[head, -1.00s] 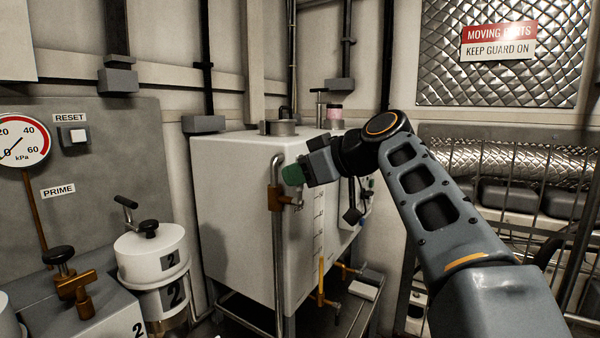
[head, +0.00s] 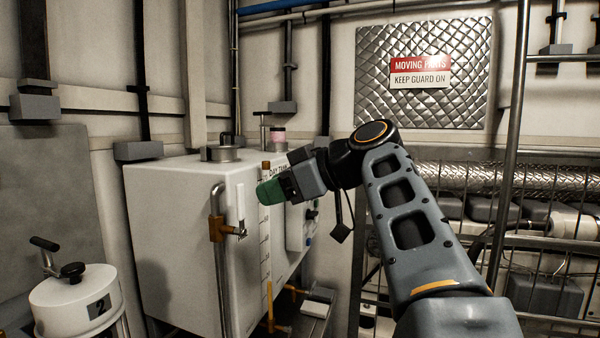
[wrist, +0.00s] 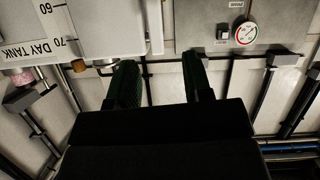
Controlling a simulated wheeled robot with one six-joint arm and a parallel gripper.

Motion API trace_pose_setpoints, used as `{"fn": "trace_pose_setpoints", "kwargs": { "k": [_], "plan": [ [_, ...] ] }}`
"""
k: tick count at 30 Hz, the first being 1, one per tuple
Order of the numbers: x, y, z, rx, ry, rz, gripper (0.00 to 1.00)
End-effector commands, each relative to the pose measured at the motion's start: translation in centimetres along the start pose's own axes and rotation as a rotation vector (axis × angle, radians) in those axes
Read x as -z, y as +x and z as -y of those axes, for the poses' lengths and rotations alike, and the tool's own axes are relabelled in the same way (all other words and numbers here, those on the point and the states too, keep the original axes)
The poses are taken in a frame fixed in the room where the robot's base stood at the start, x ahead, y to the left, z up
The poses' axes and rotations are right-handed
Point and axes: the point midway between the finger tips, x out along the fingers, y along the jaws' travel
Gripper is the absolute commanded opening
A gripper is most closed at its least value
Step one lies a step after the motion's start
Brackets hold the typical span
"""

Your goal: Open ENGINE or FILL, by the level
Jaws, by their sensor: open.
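The white day tank (head: 170,225) stands left of centre in the head view. Its upright scale (head: 265,245) is on the right-hand face, with an amber column (head: 269,303) in its lower part. In the wrist view the scale (wrist: 55,20) shows upside down, with 60, 70 and DAY TANK readable. A brass valve (head: 217,229) sits on the pipe before the tank. Amber-coloured fittings (head: 290,289) show low by the tank. No ENGINE or FILL label is readable. My gripper (head: 268,192) is before the tank's upper right; its green fingers (wrist: 160,82) are apart and empty.
A lidded white canister (head: 75,300) marked 2 stands at lower left. A wire guard (head: 545,255) and a vertical post (head: 508,150) are on the right. A round gauge (wrist: 246,33) on a grey panel shows in the wrist view.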

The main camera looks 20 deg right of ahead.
Motion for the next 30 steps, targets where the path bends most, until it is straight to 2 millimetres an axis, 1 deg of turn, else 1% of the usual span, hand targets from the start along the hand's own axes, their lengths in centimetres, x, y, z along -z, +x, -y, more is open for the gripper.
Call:
{"fn": "trace_pose_setpoints", "kwargs": {
  "k": [1,3,6,11,16,30],
  "plan": [
    [0.2,-1.1,-0.1,-0.005,0.001,0.0,0.46],
    [0.2,-2.3,-0.1,-0.005,0.001,0.0,0.46],
    [0.1,-3.6,-0.1,-0.004,0.001,0.0,0.46],
    [0.1,-4.8,0.0,-0.001,-0.001,0.0,0.46],
    [0.0,-5.3,0.0,0.001,-0.002,0.0,0.46],
    [0.1,-5.3,0.0,0.001,0.001,0.001,0.46]
  ]
}}
